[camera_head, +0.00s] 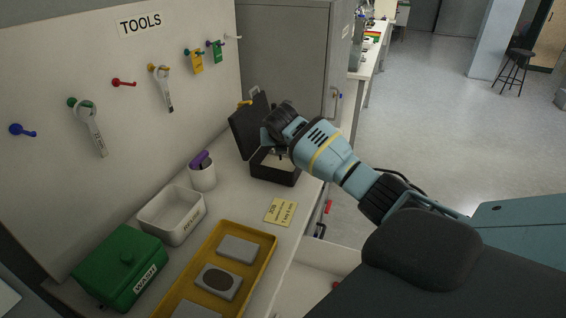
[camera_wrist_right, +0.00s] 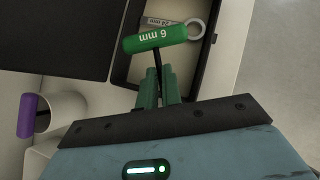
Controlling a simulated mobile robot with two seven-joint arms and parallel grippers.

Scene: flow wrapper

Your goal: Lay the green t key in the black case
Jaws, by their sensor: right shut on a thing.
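The green T key (camera_wrist_right: 155,39), marked 6 mm, is in the right wrist view. Its dark shaft runs down between the fingers of my right gripper (camera_wrist_right: 158,82), which is shut on it. The black case (camera_head: 272,174) stands open on the counter, its lid raised at the left. In the right wrist view the green handle shows over the inside of the case (camera_wrist_right: 124,70), where a grey ring-ended wrench (camera_wrist_right: 194,28) lies. I cannot tell the key's height above the case. In the head view my wrist hides the key and part of the case. My left gripper is out of view.
A white cup (camera_head: 202,177) with a purple-handled thing, a white bin (camera_head: 168,218), a green box (camera_head: 118,270) and a yellow tray (camera_head: 262,262) stand along the counter. A yellow note (camera_head: 281,212) lies before the case. The tool board is at the left, a grey cabinet (camera_head: 285,50) behind.

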